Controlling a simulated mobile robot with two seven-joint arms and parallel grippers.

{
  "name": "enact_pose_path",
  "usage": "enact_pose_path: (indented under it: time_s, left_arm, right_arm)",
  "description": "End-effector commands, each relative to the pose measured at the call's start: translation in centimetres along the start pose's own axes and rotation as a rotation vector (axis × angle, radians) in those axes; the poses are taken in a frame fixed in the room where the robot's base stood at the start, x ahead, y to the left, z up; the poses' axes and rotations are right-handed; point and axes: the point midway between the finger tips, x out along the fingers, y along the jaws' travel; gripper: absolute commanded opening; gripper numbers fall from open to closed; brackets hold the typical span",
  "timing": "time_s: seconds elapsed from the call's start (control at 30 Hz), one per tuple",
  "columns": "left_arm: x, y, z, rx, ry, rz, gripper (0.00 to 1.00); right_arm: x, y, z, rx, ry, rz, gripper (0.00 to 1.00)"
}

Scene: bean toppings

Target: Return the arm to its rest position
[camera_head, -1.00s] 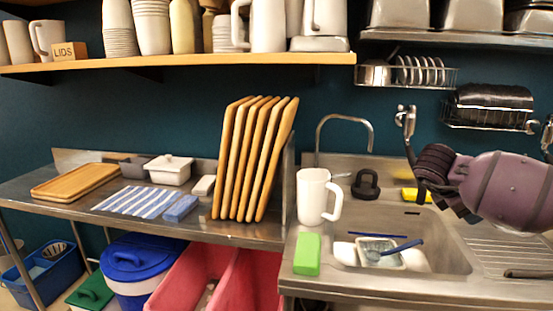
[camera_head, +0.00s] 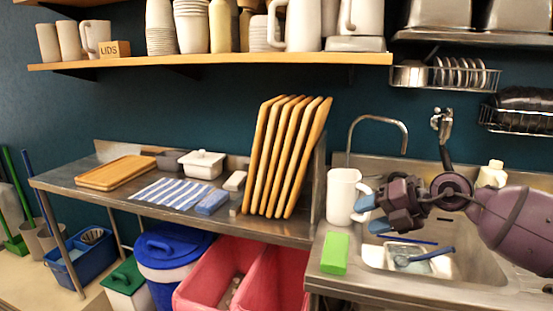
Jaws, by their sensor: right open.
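My right gripper (camera_head: 371,211) comes in from the right over the sink, with dark and purple links. Its two bluish fingertips point left and stand apart, with nothing seen between them. They overlap the handle side of a white mug (camera_head: 342,194) in the picture; I cannot tell whether they touch it. The mug stands upright at the sink's left rear. My left gripper is not in view.
A green block (camera_head: 334,253) lies on the sink's front left edge. The sink basin (camera_head: 470,262) holds a small container and a blue-handled brush (camera_head: 432,255). Upright wooden boards (camera_head: 285,155) stand left of the mug. A wall shelf (camera_head: 210,66) runs above.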

Motion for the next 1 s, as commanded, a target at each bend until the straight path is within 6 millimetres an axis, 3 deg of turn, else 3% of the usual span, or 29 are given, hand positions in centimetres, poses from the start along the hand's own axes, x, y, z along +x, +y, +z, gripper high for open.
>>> enact_pose_path:
  time_s: [0.03, 0.2, 0.37, 0.47, 0.67, 0.87, 1.0]
  left_arm:
    - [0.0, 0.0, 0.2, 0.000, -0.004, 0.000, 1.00]
    - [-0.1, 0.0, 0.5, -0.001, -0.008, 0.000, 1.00]
    - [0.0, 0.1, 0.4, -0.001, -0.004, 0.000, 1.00]
    - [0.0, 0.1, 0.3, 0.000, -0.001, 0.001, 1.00]
    - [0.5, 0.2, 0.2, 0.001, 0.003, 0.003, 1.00]
    - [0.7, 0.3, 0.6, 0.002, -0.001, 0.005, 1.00]
    - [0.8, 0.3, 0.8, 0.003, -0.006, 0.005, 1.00]
  right_arm:
    - [1.1, 1.0, -1.3, 0.011, 0.020, 0.119, 0.54]
    - [2.6, 3.8, -3.5, 0.110, -0.018, 0.486, 0.54]
    - [3.0, 3.1, -4.0, 0.325, -0.145, 0.736, 0.54]
    - [3.2, 0.7, -4.1, 0.511, -0.253, 0.827, 0.54]
    - [4.2, -7.1, -5.6, 0.919, -0.447, 0.861, 0.54]
    - [5.5, -15.9, -10.0, 1.328, -0.570, 0.796, 0.54]
    - [6.0, -21.6, -14.4, 1.602, -0.619, 0.751, 0.54]
